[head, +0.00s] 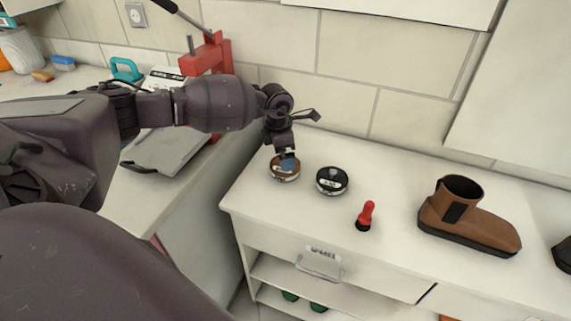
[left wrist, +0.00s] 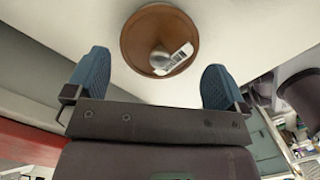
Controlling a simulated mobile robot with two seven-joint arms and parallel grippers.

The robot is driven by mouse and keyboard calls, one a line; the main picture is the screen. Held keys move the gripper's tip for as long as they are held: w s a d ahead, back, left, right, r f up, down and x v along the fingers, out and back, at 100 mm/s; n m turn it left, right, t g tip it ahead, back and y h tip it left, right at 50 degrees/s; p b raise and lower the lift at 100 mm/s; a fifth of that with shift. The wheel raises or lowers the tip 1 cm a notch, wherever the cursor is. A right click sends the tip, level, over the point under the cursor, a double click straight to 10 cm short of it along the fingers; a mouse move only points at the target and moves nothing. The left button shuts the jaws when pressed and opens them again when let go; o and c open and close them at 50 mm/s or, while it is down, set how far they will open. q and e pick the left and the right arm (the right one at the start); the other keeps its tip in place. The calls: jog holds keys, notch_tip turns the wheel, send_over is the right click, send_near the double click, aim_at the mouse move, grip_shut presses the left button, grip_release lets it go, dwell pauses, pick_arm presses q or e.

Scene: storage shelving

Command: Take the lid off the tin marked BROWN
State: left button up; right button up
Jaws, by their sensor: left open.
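A small round tin with a brown lid (head: 285,174) stands on the white cabinet top near its left end. The left wrist view shows the brown lid (left wrist: 137,42) from above, with a grey knob and a white label whose words I cannot read. A black-lidded tin (head: 331,181) with a white label stands just to its right. My left gripper (head: 288,160) is above the brown-lidded tin and partly hides it. In the left wrist view its blue fingers (left wrist: 155,80) are spread wide with nothing between them; the lid lies ahead of them. My right gripper is not in view.
A red-handled tool (head: 367,213) stands right of the tins, and a brown boot (head: 470,219) stands farther right. A red press (head: 213,56) is on the left counter. The tiled wall rises behind. The cabinet top between tool and boot is clear.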

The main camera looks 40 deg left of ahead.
pick_arm(q)
notch_tip(320, 180, down, 3)
jog(key=shift+w+d+r, duration=0.15)
jog(key=shift+r, duration=0.05)
jog(key=c, duration=0.5)
jog(key=shift+r, duration=0.1)
